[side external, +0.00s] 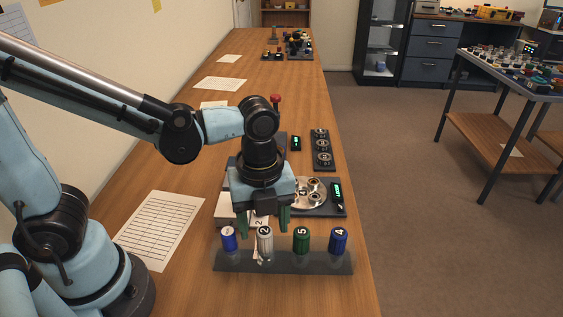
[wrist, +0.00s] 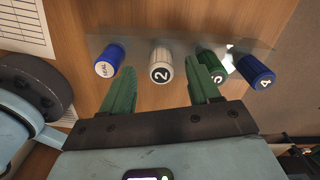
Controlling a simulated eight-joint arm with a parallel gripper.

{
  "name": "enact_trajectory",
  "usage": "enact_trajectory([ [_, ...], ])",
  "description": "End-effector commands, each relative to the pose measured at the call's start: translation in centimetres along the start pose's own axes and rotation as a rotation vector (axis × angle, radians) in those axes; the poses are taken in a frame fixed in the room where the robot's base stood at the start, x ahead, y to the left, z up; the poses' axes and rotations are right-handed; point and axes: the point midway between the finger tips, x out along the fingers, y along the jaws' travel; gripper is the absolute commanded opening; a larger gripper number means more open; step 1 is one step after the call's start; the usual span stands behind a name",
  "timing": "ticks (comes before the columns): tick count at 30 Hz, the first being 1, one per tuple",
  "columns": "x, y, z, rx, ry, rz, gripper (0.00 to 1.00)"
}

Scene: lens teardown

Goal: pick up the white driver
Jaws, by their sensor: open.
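The white driver (side external: 265,240) stands upright in the dark rack (side external: 285,262), second from the left, with a blue driver to its left and a green one to its right. In the wrist view its white handle (wrist: 161,66), marked 2, shows between the fingertips. My gripper (side external: 264,222) is open and empty, with green fingers. In the wrist view my gripper (wrist: 163,80) has one finger on each side of the white handle, with gaps. I cannot tell whether the fingers are down at the handle's height or above it.
The blue driver (side external: 228,239), green driver (side external: 302,240) marked 5 and blue driver (side external: 338,240) marked 4 share the rack. In the wrist view the right finger is close to the green driver (wrist: 210,64). A paper sheet (side external: 160,228) lies left; a dark fixture (side external: 328,200) is behind.

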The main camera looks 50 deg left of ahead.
Motion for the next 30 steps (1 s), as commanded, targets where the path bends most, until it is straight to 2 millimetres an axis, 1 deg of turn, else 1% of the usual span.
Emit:
enact_trajectory([
  [3,1.4,-0.1,0.0,0.000,0.000,0.000,0.61],
  [7,2.5,-0.1,0.0,0.001,0.001,-0.002,0.61],
  [11,3.0,-0.1,0.0,0.001,0.002,-0.002,0.61],
  [18,3.0,-0.1,0.0,0.001,0.002,-0.002,0.61],
  [20,3.0,-0.1,0.0,0.001,0.002,-0.002,0.53],
  [27,3.0,-0.1,0.0,0.001,0.002,-0.002,0.17],
  [29,3.0,-0.1,0.0,0.001,0.002,-0.002,0.07],
  [30,3.0,-0.1,0.0,0.001,0.002,-0.002,0.05],
])
